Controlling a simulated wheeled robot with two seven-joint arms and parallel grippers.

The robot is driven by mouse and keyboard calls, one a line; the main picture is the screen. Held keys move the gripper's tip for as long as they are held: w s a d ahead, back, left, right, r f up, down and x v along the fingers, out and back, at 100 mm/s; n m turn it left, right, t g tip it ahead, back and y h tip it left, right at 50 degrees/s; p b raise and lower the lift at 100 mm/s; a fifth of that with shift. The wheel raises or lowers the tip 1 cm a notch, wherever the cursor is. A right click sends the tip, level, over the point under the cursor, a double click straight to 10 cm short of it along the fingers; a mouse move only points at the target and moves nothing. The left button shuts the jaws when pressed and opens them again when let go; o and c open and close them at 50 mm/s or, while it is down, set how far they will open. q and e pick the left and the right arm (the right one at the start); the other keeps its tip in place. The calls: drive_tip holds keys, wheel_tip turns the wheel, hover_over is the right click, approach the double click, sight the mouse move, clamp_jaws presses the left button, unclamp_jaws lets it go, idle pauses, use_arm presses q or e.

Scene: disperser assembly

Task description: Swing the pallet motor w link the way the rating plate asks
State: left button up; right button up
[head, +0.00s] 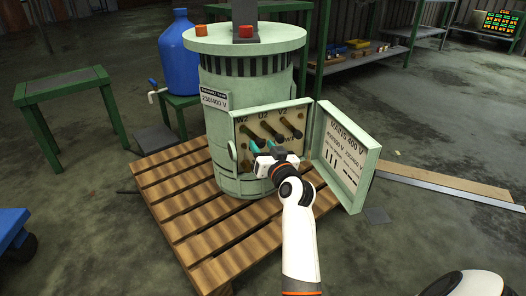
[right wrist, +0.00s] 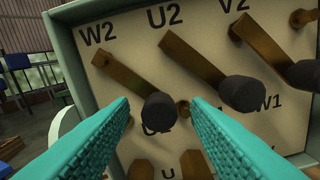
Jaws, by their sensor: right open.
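The pale green pallet motor (head: 225,175) stands upright with its terminal box open. Its rating plate (head: 214,100) reads 230/400 V; the open door (head: 342,155) reads MAINS 400 V. Three brass links with black knobs slant down to the right from posts W2, U2 and V2. The W2 link (right wrist: 125,75) ends in a black knob (right wrist: 158,108). My right gripper (head: 267,146) is open at the box. In the right wrist view its teal fingers (right wrist: 160,105) lie either side of the W2 knob; contact cannot be told. My left gripper is not in view.
The motor stands on a wooden pallet (head: 170,190). The open door stands just right of my right gripper. In the wrist view, the U2 link (right wrist: 205,65) and V2 link (right wrist: 268,45) lie to the right. A blue drum (head: 180,60) stands behind.

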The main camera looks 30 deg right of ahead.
drive_tip(key=shift+w, duration=0.1)
drive_tip(key=shift+c, duration=0.5)
clamp_jaws()
drive_tip(key=shift+r, duration=0.1)
